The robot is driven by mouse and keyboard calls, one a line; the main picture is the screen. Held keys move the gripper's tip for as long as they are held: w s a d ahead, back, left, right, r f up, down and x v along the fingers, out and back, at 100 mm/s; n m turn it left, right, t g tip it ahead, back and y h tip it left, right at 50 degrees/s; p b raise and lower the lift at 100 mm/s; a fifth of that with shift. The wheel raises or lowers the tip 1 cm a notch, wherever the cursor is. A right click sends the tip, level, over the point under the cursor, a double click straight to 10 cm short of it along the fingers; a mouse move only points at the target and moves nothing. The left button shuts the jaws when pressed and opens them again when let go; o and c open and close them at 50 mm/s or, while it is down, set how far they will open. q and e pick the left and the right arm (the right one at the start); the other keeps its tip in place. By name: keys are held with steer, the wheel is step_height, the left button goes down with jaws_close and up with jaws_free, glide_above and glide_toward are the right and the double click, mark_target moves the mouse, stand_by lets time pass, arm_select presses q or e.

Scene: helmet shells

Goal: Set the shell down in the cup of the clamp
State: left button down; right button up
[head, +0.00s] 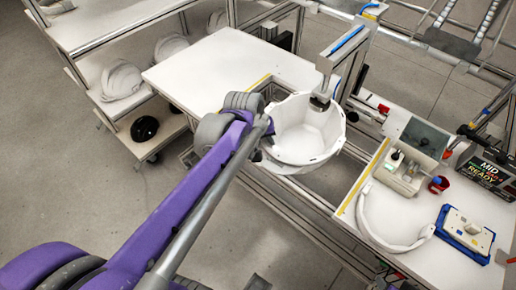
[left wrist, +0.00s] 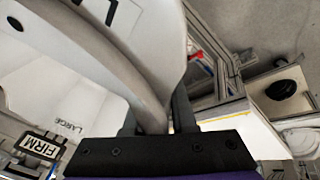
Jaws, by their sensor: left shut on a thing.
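The white helmet shell (head: 300,145) hangs open side up at the gap between the two white bench tops. My left gripper (head: 264,138) is shut on its left rim. In the left wrist view the shell (left wrist: 130,45) fills the upper left, and its edge runs down between the dark fingers of the gripper (left wrist: 156,115). The clamp's metal arm and pad (head: 321,98) stand at the shell's far rim, overlapping its opening in the head view. The clamp's cup is hidden, so I cannot tell whether the shell touches it. My right gripper is out of view.
The left bench top (head: 215,70) is mostly clear. The right bench holds a white curved band (head: 385,235), a blue-edged block (head: 464,235), a grey box (head: 400,172) and a red cup (head: 438,185). A shelf at left carries white shells (head: 122,80) and a black one (head: 145,128).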

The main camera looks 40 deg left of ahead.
mark_target(281, 136)
arm_select(q)
steer(key=w, duration=0.7)
steer(key=shift+w+d, duration=0.1)
steer(key=shift+d, duration=0.2)
step_height(281, 136, down, 2)
steer(key=shift+b, duration=0.85)
steer(key=shift+f, duration=0.4)
steer(key=shift+f+b, duration=0.2)
steer(key=shift+b, duration=0.15)
steer(key=shift+f, duration=0.25)
steer(key=c, duration=0.7)
jaws_free()
steer(key=shift+o, duration=0.2)
steer(key=shift+r, duration=0.1)
